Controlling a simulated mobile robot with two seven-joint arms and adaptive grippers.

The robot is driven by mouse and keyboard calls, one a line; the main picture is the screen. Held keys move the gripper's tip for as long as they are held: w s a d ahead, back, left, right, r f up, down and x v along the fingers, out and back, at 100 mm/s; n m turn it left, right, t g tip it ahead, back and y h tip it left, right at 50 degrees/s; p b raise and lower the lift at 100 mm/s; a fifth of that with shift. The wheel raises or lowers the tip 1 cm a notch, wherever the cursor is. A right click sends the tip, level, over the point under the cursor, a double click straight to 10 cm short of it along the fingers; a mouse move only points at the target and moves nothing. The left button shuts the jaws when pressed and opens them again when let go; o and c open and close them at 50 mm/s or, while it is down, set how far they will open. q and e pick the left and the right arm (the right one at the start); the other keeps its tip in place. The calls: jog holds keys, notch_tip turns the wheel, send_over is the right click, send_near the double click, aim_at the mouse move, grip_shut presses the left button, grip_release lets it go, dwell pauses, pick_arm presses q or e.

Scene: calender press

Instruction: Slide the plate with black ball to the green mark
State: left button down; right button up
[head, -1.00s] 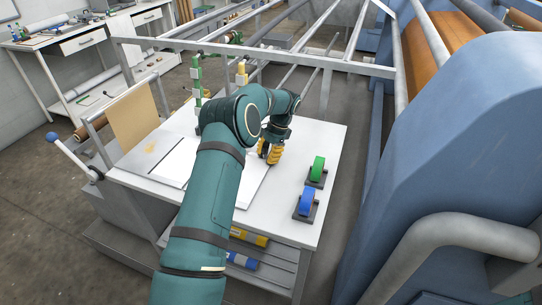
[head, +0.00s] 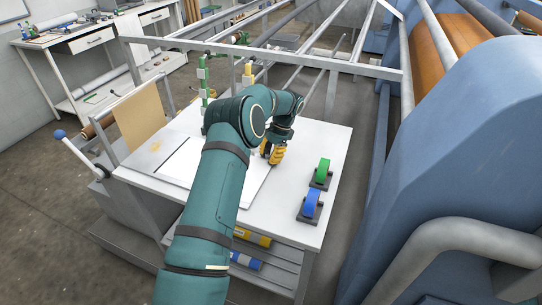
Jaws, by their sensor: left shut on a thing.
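My left gripper (head: 273,153) has yellow fingers and points down over the right part of the white table top. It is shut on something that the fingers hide. A flat white plate (head: 258,187) lies under and beside my left forearm, which covers much of it. I cannot make out a black ball or a green mark on the table. A green post with pale blocks (head: 204,78) stands at the table's back edge, left of a yellow one (head: 248,74). My right gripper is not in view.
A lever with a blue ball (head: 58,134) is at the left. The big blue press (head: 470,150) rises at the right. Grey rails cross behind the table.

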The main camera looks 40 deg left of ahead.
pick_arm(q)
jog(key=shift+s+f, duration=0.35)
jog(key=shift+f, duration=0.1)
jog(key=c, duration=0.6)
grip_release()
jog(key=shift+r, duration=0.1)
jog(key=shift+w, duration=0.1)
jog(key=shift+r, duration=0.15)
jog(key=shift+w+r, duration=0.3)
jog(key=shift+r, duration=0.1)
jog(key=v, duration=1.1)
